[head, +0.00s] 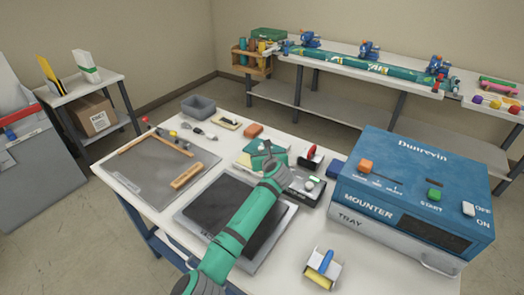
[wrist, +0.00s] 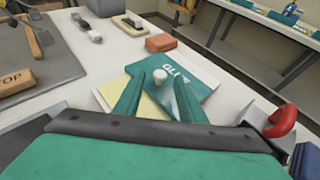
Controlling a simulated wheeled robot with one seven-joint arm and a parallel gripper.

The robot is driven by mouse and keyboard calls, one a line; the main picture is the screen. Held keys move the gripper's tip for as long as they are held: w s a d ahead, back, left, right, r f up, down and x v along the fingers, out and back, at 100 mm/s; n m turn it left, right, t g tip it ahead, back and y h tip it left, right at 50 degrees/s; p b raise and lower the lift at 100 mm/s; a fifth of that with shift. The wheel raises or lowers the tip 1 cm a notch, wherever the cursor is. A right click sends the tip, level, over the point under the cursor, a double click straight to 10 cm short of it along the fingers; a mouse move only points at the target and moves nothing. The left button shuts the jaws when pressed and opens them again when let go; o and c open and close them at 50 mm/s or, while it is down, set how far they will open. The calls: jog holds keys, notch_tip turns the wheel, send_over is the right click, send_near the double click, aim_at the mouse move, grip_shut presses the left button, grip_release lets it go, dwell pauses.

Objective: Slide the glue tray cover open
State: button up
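The glue tray cover (wrist: 194,82) is a flat green plate marked with white lettering that begins "GL", with a round white knob (wrist: 160,75) on it. A pale yellow surface of the glue tray (wrist: 113,92) shows at the cover's left and near side. In the head view the cover (head: 262,146) lies on the white table, partly hidden by my arm. My gripper (wrist: 159,78) is open, its two green fingers on either side of the knob. Gaps show beside the knob; I cannot tell whether a finger touches it. The gripper's end (head: 268,164) is over the tray in the head view.
The blue mounter (head: 410,190) stands at the right. A dark mat (head: 228,205) lies in front, under my arm. An orange block (wrist: 160,42) is behind the cover. A red-handled tool (wrist: 281,121) is close at the gripper's right. A grey board (head: 160,172) lies left.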

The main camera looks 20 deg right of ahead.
aim_at(266, 151)
jog(key=shift+x, duration=1.2)
grip_shut()
jog(key=w+d, duration=0.2)
jog(key=d, duration=0.1)
jog(key=shift+w+d, duration=0.15)
jog(key=shift+w, duration=0.3)
jog(key=shift+c, duration=1.9)
grip_release()
jog(key=shift+a, duration=0.3)
jog(key=o, duration=0.4)
jog(key=shift+s+d, duration=0.25)
jog(key=shift+d, duration=0.05)
jog(key=shift+s, duration=0.1)
